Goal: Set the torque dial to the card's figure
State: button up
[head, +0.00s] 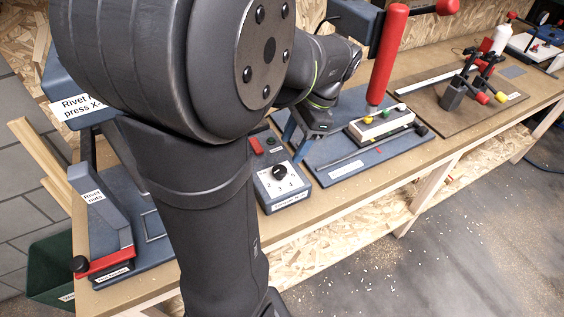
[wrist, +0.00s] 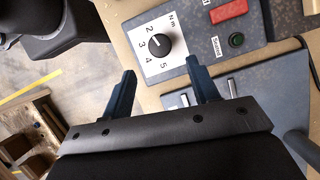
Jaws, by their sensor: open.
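The torque dial is a round black knob (wrist: 159,43) on a white face with figures 2 to 5 and "Nm", set in a grey control box. In the head view the knob (head: 279,172) sits on the box in the middle of the bench. Its white mark looks turned toward the 3 side, but I cannot read it exactly. My gripper (wrist: 161,69) is open and empty, its two blue fingers apart and short of the dial. In the head view my gripper (head: 295,146) hangs just behind the box. I cannot make out a card with a torque figure.
The box carries a red switch (wrist: 228,10) and a green button (wrist: 236,40). A blue plate with a block of coloured knobs (head: 386,122) and a red-handled lever (head: 388,55) stand to the right.

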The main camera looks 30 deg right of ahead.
aim_at(280, 169)
jog(key=x, duration=0.7)
jog(key=shift+a+f, duration=0.1)
jog(key=shift+f, duration=0.1)
jog(key=c, duration=1)
jog(key=shift+o, duration=0.2)
